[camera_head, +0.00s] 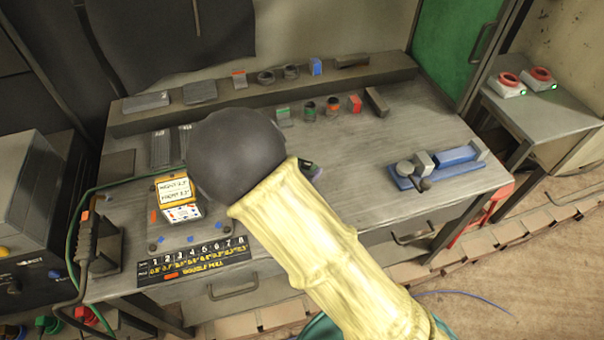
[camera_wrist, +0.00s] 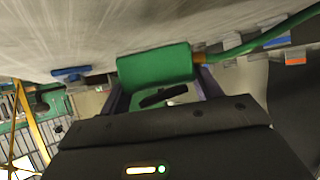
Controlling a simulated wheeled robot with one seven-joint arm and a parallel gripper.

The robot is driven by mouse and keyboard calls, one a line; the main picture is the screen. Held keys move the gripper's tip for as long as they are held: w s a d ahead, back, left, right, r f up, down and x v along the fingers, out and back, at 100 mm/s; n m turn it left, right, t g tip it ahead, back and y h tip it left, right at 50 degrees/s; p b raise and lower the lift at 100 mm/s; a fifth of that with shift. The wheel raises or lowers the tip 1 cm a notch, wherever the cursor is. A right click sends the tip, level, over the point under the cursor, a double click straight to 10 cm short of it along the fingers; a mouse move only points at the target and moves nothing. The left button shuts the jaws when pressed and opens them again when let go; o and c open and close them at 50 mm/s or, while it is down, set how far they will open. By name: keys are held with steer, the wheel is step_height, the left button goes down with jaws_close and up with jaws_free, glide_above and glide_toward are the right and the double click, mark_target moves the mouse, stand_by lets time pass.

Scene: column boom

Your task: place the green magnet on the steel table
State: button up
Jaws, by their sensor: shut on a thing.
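The green magnet (camera_wrist: 155,67) is a rounded green block in the wrist view, with a brass-coloured fitting and a green cable leaving its right end. My gripper (camera_wrist: 160,85) is shut on it, with a dark finger at each side. The steel table (camera_head: 400,140) is the grey workbench in the head view; its pale grey top also shows in the wrist view (camera_wrist: 70,35), close to the magnet. I cannot tell whether they touch. In the head view my arm and dark wrist joint hide most of my gripper and the magnet.
A blue vise-like device (camera_head: 440,168) sits at the table's right. A yellow-and-white labelled box (camera_head: 178,200) stands at left, near a green cable (camera_head: 125,186). Small blocks and rings line the back ledge (camera_head: 225,108). Bare tabletop lies between my arm and the blue device.

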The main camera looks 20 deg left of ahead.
steer(key=shift+f, duration=1.35)
steer(key=shift+f, duration=0.15)
steer(key=o, duration=1.5)
steer(key=v, duration=1.2)
